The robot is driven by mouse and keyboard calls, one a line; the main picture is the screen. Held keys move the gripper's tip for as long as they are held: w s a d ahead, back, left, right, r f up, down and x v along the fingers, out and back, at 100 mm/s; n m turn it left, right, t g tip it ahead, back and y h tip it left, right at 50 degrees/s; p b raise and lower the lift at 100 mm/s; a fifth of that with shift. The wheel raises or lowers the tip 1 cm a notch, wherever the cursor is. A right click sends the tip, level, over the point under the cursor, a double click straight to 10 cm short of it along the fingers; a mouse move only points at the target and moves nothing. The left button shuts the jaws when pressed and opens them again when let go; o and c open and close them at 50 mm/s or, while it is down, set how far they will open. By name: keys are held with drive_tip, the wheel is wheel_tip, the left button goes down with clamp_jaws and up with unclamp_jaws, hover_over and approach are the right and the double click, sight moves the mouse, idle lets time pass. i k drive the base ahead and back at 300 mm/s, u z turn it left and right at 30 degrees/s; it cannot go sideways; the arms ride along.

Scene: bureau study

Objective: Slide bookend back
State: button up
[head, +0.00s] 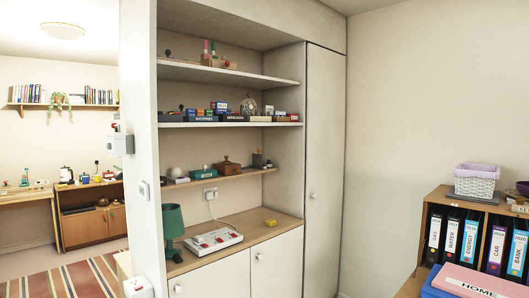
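I cannot make out a bookend for certain. At the right edge of the head view stands a wooden cubby unit (424,222) holding a row of upright labelled binders, among them a purple CAR binder (496,247) and a blue BANK binder (517,252). A pink HOME binder (478,282) lies flat in front of them, at the lower edge of the view. More books stand upright on a far wall shelf (18,105) at the left; no bookend can be told there at this size. My gripper is not in view.
A white basket with lilac lining (474,184) stands on the cubby unit. The alcove's shelves hold small boxes (243,112). Its wooden counter (252,232) carries a green lamp (172,222), a white switch panel (213,241) and a yellow item (270,223). A striped rug (75,280) lies at left.

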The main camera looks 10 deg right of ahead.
sight(256, 158)
drive_tip(key=z, duration=0.6)
drive_tip(key=i, duration=1.05)
drive_tip(key=z, duration=0.25)
drive_tip(key=i, duration=1)
drive_tip(key=u, duration=1.15)
drive_tip(key=i, duration=0.8)
drive_tip(key=u, duration=0.8)
